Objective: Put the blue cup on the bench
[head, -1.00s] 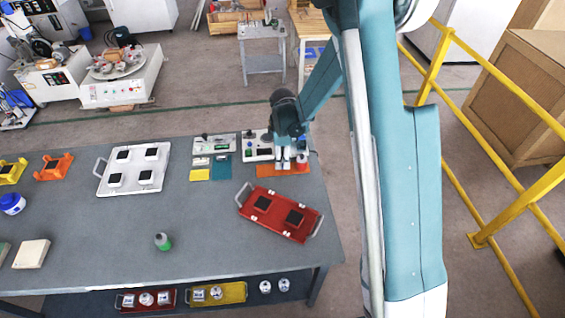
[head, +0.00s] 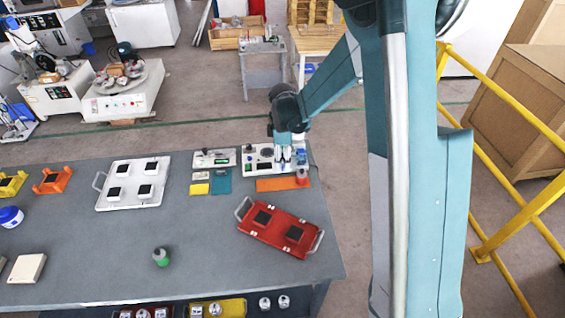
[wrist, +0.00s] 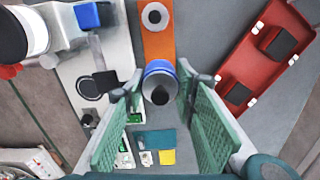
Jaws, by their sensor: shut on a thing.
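My gripper (head: 284,163) is over the far right part of the grey bench (head: 215,240), in front of a white instrument panel. In the wrist view my gripper (wrist: 158,88) is shut on the blue cup (wrist: 158,66), a round blue-rimmed piece with a pale top and a dark centre. The cup appears in line with the orange mat (wrist: 158,40), at its lower end in that view. In the head view the fingers hide most of the cup. I cannot tell how far it is above the bench.
The bench's middle is clear.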

